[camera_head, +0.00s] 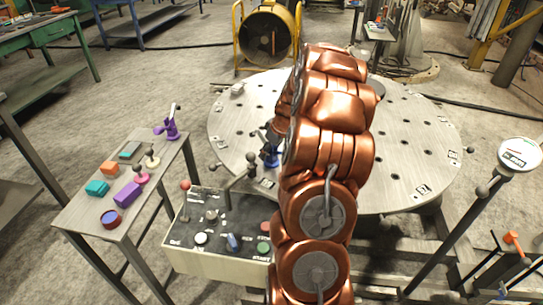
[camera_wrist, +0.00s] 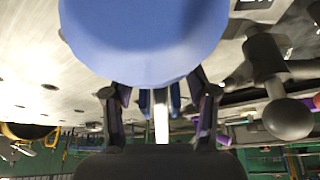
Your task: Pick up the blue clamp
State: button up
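The blue clamp (camera_head: 271,157) stands on the round metal table (camera_head: 235,110), just left of my copper arm in the head view. In the wrist view its rounded blue part (camera_wrist: 145,40) fills the top centre, very close to the camera. Narrow blue parts and a silver bar show below it, between my fingers. My gripper (camera_wrist: 158,86) has its two dark fingers spread on either side of these parts, with gaps visible on both sides. In the head view the gripper is dark, small and partly hidden by my arm at the clamp.
A dark ball-ended post (camera_wrist: 285,105) stands right of the clamp in the wrist view. A control box (camera_head: 215,262) with levers sits in front of the round table. A side table (camera_head: 75,213) at left holds a purple clamp (camera_head: 172,127) and several coloured pieces.

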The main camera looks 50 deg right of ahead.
grip_shut()
dwell(0.4)
jog(key=shift+w+d+r+b, duration=0.1)
jog(key=shift+r+b, duration=0.3)
jog(key=shift+r, duration=1.5)
jog(key=shift+s+a, duration=0.2)
jog(key=shift+s, duration=0.35)
jog(key=shift+s+a, duration=0.2)
jog(key=shift+s, duration=0.3)
jog(key=s+a+b, duration=0.1)
jog(key=s+a, duration=0.1)
jog(key=s, duration=0.4)
jog(key=s+a+r+b, duration=0.1)
jog(key=s+a, duration=0.1)
jog(key=s, duration=0.5)
jog(key=shift+a+r, duration=0.15)
jog(key=shift+a, duration=0.1)
